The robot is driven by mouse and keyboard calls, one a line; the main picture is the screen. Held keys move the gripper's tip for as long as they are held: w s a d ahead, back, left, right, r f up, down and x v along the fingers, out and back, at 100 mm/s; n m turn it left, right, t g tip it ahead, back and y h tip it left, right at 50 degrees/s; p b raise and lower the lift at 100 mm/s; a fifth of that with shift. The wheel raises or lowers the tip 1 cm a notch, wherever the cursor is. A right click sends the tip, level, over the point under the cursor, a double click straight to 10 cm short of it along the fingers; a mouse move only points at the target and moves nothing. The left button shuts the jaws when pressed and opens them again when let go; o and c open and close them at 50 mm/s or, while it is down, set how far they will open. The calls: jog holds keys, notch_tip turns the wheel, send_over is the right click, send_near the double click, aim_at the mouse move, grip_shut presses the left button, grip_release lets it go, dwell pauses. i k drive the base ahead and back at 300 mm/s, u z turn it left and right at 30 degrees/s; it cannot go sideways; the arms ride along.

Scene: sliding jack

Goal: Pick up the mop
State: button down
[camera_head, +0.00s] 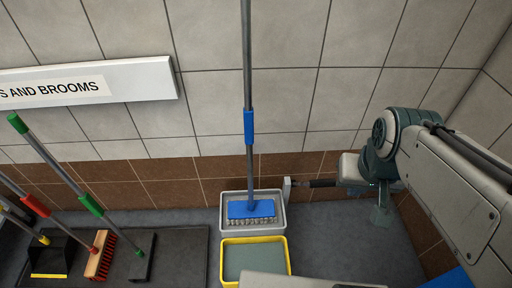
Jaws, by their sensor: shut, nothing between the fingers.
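The mop stands upright against the tiled wall. It has a long grey pole with a blue grip (249,127) and a flat blue head (250,209) with a grey fringe. The head sits inside a light grey tray (225,224) on the floor; the pole's top runs out of view. My gripper (311,184) is to the right of the tray, reaching left at low height. Its narrow dark fingers look closed together and are clear of the mop pole. A small pale upright plate (287,188) stands by the fingertips at the tray's right side; contact is unclear.
A yellow-rimmed bucket (226,266) stands directly in front of the tray. At left, several brooms and a dustpan (50,257) stand on a dark mat (187,262) under a white wall sign (130,82). A side wall closes the right. Grey floor is free right of the tray.

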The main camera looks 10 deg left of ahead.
aim_at(251, 210)
jog(key=k, duration=0.5)
jog(key=z, duration=1.9)
jog(key=k, duration=1.05)
jog(key=u, duration=1.95)
jog(key=i, duration=0.95)
jog(key=z, duration=0.05)
